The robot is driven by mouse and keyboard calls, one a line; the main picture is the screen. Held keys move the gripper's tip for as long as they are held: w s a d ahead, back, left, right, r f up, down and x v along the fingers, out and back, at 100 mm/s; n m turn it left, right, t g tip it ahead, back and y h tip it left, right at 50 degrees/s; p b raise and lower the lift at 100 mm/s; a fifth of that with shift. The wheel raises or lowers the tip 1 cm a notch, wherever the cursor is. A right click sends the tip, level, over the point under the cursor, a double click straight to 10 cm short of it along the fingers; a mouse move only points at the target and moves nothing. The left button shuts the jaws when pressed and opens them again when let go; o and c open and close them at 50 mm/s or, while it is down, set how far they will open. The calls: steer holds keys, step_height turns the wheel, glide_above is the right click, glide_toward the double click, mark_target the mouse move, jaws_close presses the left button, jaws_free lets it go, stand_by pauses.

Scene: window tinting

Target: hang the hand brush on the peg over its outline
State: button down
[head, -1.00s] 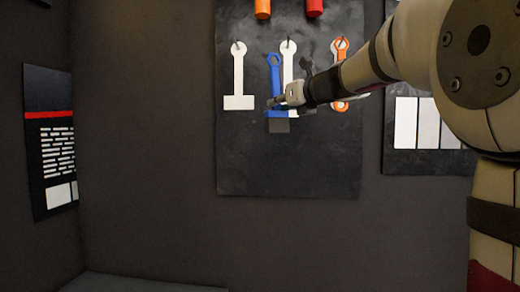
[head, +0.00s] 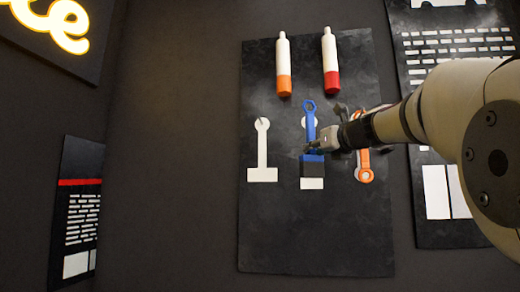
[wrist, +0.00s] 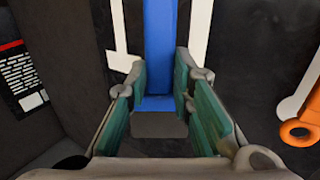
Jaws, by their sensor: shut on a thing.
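The hand brush (head: 310,129) is blue with a ring at its top and dark bristles at its foot. It is upright in front of the middle white outline (head: 312,184), which shows below the bristles and beside the handle. Its ring stands a little above the outline's round top. My gripper (head: 318,147) is shut on the handle from the right; in the wrist view, the green-padded fingers (wrist: 161,90) flank the blue brush (wrist: 160,45). The middle peg is hidden. I cannot tell whether the brush touches the board.
The dark board (head: 315,235) also bears a bare white outline (head: 262,155) on the left. An orange tool (head: 364,168) hangs on the right, partly behind my arm. Two white bottles (head: 283,62) (head: 330,60) are above. A panel with white lines (head: 440,55) is farther right.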

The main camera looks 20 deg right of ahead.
steer(key=shift+w+d+f, duration=0.1)
steer(key=shift+w+d, duration=0.5)
steer(key=shift+w, duration=0.25)
steer(key=shift+w+d+f, duration=0.1)
steer(key=shift+w+d, duration=0.5)
steer(key=shift+w, duration=0.3)
steer(key=shift+w+d, duration=0.6)
steer(key=shift+w, duration=0.25)
steer(key=shift+w+d+f, duration=0.35)
steer(key=shift+w+d, duration=0.05)
steer(key=shift+w, duration=0.15)
steer(key=c, duration=1.3)
jaws_free()
steer(key=shift+f, duration=0.1)
steer(key=s, duration=0.8)
steer(key=s+a, duration=0.1)
steer(key=s, duration=0.3)
steer(key=shift+f, duration=0.1)
